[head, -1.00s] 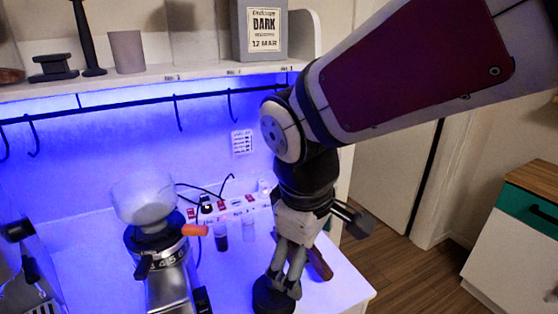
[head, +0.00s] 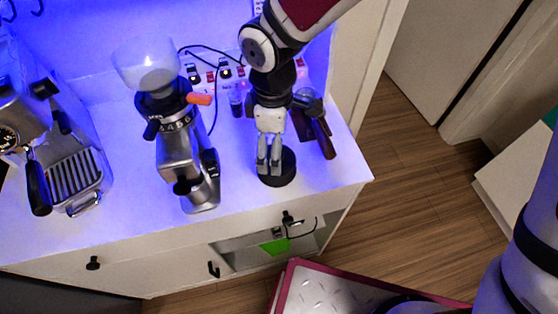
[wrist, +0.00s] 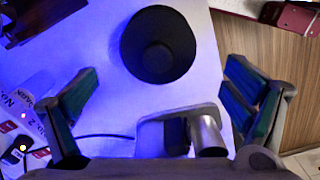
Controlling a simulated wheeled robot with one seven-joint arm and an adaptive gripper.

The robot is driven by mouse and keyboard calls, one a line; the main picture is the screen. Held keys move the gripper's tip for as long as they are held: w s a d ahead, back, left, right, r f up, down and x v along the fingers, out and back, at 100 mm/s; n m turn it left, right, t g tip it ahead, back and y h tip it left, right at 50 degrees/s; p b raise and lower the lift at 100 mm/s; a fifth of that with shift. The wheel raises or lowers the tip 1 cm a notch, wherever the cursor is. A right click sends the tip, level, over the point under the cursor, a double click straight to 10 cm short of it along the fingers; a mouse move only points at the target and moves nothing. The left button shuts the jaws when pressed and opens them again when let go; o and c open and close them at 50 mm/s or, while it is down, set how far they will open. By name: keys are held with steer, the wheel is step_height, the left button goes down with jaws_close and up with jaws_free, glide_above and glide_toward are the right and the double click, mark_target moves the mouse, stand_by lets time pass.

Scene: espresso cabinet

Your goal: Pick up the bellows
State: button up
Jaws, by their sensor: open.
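A dark, round, hollow piece that looks like the bellows (head: 281,179) stands on the white cabinet top near its front right. In the wrist view it is a black open cylinder (wrist: 158,48), seen from above, with its dark inside showing. My gripper (head: 269,168) points down over it, and in the head view the fingers cover part of it. In the wrist view the two fingers of my gripper (wrist: 158,76) are spread wide, with nothing held between them. The cylinder lies toward the upper side, roughly centred between them. I cannot tell whether a finger touches it.
The grinder (head: 182,150) stands left of my gripper, with an espresso machine (head: 65,160) farther left. A power strip (head: 215,75) with cables lies behind. A brown-handled tool (head: 325,138) lies close at right, near the cabinet's edge. Bare cabinet top (head: 240,195) lies in front.

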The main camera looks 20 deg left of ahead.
mark_target(269, 183)
steer(key=shift+w+d+f+p, duration=0.1)
steer(key=shift+f+p, duration=0.25)
steer(key=shift+f, duration=1.6)
steer(key=shift+w+d+f+p, duration=0.1)
steer(key=shift+f+p, duration=0.2)
steer(key=shift+f, duration=1.6)
steer(key=shift+c, duration=0.6)
steer(key=c, duration=1.2)
